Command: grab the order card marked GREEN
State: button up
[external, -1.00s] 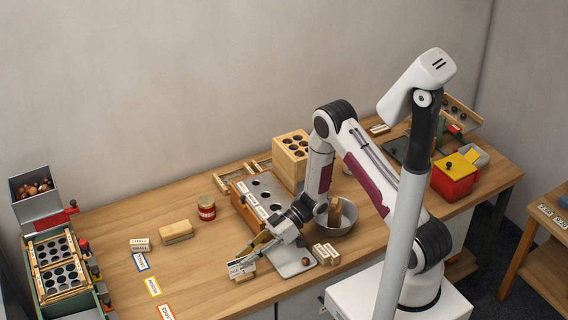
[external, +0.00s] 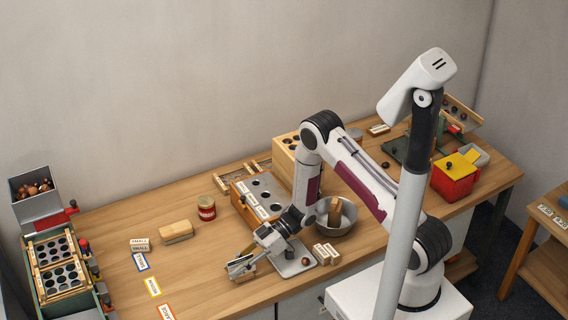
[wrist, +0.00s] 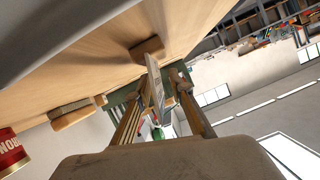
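A pale card (wrist: 154,82) stands in a small wooden block holder (wrist: 147,48) in the wrist view; its lettering is too oblique to read, so I cannot tell whether it says GREEN. My gripper (wrist: 165,95) has its two fingers apart, with the card between them, closer to the left finger. In the external view my gripper (external: 240,264) is low over the front of the bench, level and pointing left, at the card holder (external: 243,277). The fingers partly hide the card there.
A red tin (external: 206,208) and a wooden block (external: 177,232) stand behind to the left. Label cards (external: 140,262) lie farther left. A metal bowl (external: 335,217) and a stack of small labelled blocks (external: 326,254) are to the right. Bench between tin and gripper is clear.

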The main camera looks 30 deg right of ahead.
aim_at(234, 267)
jog(key=shift+a+f, duration=0.1)
jog(key=shift+a, duration=0.2)
grip_shut()
dwell(0.5)
jog(key=shift+r, duration=5)
